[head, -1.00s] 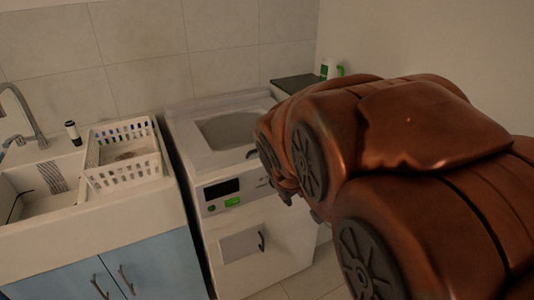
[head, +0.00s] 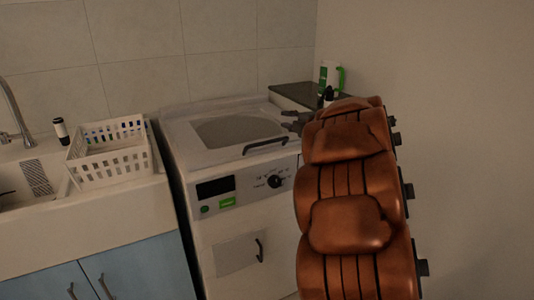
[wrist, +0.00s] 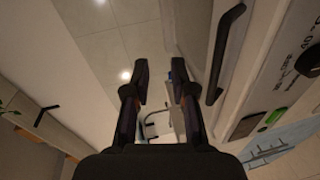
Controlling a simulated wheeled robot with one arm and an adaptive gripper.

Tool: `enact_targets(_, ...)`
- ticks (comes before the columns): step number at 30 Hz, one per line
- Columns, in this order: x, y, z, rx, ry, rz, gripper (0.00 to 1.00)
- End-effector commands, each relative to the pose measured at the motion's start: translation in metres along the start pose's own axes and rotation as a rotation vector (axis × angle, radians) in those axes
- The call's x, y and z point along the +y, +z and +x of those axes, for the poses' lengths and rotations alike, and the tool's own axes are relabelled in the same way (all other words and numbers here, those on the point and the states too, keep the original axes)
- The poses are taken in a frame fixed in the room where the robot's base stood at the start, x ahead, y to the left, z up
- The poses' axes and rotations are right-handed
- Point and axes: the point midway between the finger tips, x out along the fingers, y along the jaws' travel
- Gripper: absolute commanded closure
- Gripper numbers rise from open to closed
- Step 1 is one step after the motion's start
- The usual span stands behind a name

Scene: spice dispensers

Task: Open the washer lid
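The washer (head: 215,160) is a white top-loader left of my arm in the head view. Its lid (head: 190,148) lies flat and shut, with a greyish window and a dark bar handle (head: 264,146) along the front edge. My gripper (head: 287,121) is at the lid's right side, near the handle's right end, partly hidden by my arm. In the wrist view my gripper (wrist: 160,82) is open, with nothing between its fingers. The handle (wrist: 224,55) lies to the right of the fingers, apart from them.
A sink counter with a white basket (head: 110,155) stands left of the washer. A dark-topped cabinet (head: 297,95) holding a white-and-green bottle (head: 330,75) is behind my gripper. The washer's front has a knob (head: 274,181) and a lower door handle (head: 259,250). A bare wall is at right.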

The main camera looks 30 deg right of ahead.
Motion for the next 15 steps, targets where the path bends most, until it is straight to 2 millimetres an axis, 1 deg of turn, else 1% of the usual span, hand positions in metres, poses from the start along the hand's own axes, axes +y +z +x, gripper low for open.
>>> enact_targets(1,-0.02,0.003,0.001,0.05,-0.011,-0.021,0.75)
enact_targets(3,-0.037,-0.001,0.0,0.13,-0.024,-0.047,0.75)
enact_targets(6,-0.056,-0.007,-0.004,0.221,-0.039,-0.073,0.75)
enact_targets(9,-0.068,-0.011,-0.009,0.28,-0.048,-0.083,0.75)
enact_targets(11,-0.072,-0.013,-0.01,0.302,-0.051,-0.086,0.75)
enact_targets(15,-0.076,-0.018,-0.004,0.32,-0.054,-0.088,0.75)
